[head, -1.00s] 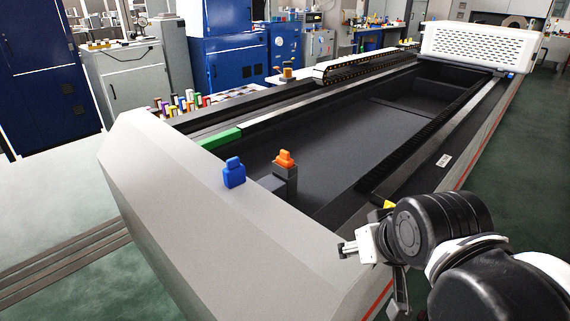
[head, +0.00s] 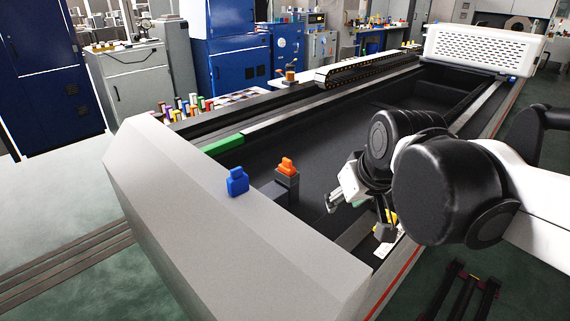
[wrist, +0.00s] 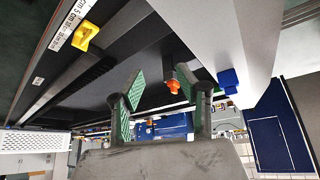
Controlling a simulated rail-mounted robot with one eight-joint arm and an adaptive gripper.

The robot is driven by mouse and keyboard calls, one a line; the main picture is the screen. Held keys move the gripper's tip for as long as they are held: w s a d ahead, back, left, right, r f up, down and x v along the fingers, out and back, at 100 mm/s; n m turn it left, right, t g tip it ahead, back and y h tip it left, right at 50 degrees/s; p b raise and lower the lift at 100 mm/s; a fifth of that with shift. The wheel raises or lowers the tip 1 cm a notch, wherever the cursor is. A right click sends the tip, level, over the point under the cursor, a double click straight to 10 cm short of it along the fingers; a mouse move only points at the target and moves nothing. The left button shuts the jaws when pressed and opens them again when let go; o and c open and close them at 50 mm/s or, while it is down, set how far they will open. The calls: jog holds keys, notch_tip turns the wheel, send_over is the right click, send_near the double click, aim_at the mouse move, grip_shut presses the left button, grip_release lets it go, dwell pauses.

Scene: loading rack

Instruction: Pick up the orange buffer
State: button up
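The orange buffer (head: 287,166) is a small stepped piece on a dark block at the near end of the rack. In the wrist view the orange buffer (wrist: 173,86) shows beyond the gap between the fingers, closer to the right finger. My gripper (head: 333,201) is to the right of the buffer in the head view, apart from it. In the wrist view my gripper (wrist: 160,88) is open, with green finger pads spread and nothing between them. The arm hides part of the rack's right side in the head view.
A blue piece (head: 237,181) stands on the rack's grey end panel (head: 215,225), left of the buffer. A green block (head: 223,143) lies on the far rail. A yellow piece (wrist: 85,35) sits on the near rail. The dark trough (head: 340,135) beyond the buffer is open.

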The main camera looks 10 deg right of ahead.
jog(key=w+r+n+p, duration=0.1)
jog(key=w+r+p, duration=0.1)
jog(key=w+r, duration=0.35)
jog(key=n+g+y+p, duration=0.25)
jog(key=n+p, duration=0.25)
jog(key=p, duration=0.5)
send_over(287, 159)
jog(key=d, duration=0.1)
jog(key=f, duration=0.8)
jog(key=s+f, duration=0.1)
jog(key=f, duration=0.3)
jog(key=shift+d+f, duration=0.15)
jog(key=shift+d, duration=0.05)
jog(key=shift+h, duration=0.25)
jog(key=shift+s+p+x, duration=0.15)
jog(key=shift+p+x, duration=0.1)
jog(key=shift+x, duration=0.7)
jog(key=shift+s+p+x, duration=0.2)
jog(key=shift+p+x, duration=0.1)
jog(key=shift+x, duration=0.65)
jog(key=shift+s+p+x, duration=0.15)
jog(key=shift+p+x, duration=0.1)
jog(key=shift+x, duration=0.7)
jog(key=shift+f, duration=0.15)
jog(key=shift+c, duration=0.4)
grip_shut()
